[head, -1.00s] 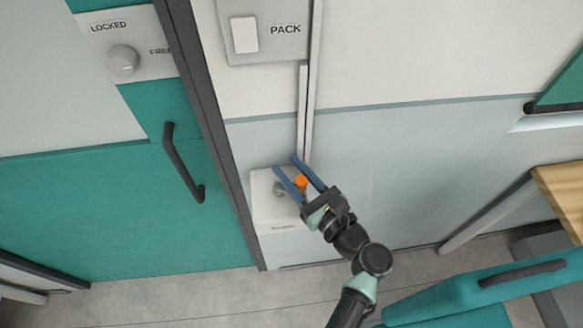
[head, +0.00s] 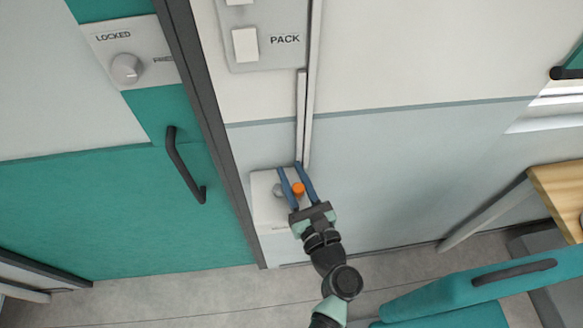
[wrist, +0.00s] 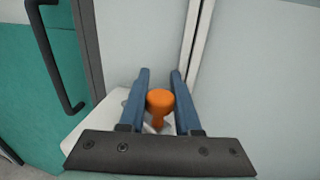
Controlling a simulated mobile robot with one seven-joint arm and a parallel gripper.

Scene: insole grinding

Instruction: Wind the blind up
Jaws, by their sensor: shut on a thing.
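A white crank box (head: 265,212) sits low on the pale wall, with a grey round hub (head: 278,190) and an orange crank knob (head: 298,189). My gripper (head: 292,174) has its blue fingers on either side of the knob, shut on it. In the wrist view the orange knob (wrist: 160,102) stands between the fingers, and its lower part is partly hidden. The blind (head: 576,62) shows only as a teal corner with a dark bottom bar at the right edge. White slats or strips of the window (head: 550,105) show below it.
A teal door with a dark handle (head: 184,165) and a lock dial (head: 126,68) is at left.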

